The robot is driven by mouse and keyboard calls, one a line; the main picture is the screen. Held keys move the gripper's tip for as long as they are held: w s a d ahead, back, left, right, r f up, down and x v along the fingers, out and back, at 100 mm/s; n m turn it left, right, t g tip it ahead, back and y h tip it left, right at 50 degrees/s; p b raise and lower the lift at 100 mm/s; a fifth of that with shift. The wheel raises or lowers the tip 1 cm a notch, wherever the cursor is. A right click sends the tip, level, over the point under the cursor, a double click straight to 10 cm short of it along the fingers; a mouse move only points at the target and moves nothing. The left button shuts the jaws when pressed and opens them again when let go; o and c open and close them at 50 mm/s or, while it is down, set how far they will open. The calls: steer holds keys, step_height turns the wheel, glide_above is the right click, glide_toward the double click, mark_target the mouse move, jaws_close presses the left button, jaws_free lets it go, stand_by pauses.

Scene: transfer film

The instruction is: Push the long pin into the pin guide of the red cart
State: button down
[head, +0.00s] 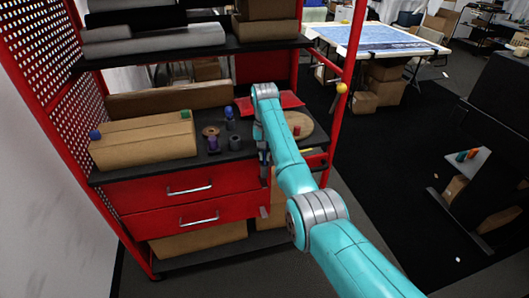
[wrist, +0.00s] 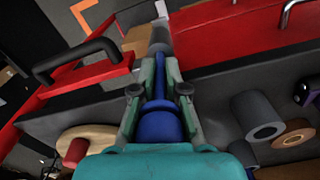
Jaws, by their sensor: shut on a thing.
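My gripper (wrist: 158,84) is shut on a blue long pin (wrist: 160,122), whose rounded collar shows between the two green fingers in the wrist view. The pin points away from my palm toward a dark grey cylinder (wrist: 160,40), which looks like the pin guide. The pin's line meets this cylinder; whether its tip is inside I cannot tell. In the head view my gripper (head: 264,155) points down at the front edge of the red cart (head: 150,190), right of the drawer handles.
A grey hollow cylinder (wrist: 257,115) and a brown roll (wrist: 293,138) lie to the right in the wrist view. On the cart top are a cardboard box (head: 145,140), a purple part (head: 213,145) and a round wooden disc (head: 303,124).

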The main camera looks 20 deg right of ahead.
steer(key=shift+f, duration=1.4)
steer(key=c, duration=1.1)
jaws_free()
steer(key=shift+a, duration=0.1)
steer(key=r, duration=1.2)
steer(key=shift+d, duration=0.25)
steer(key=shift+s, duration=0.1)
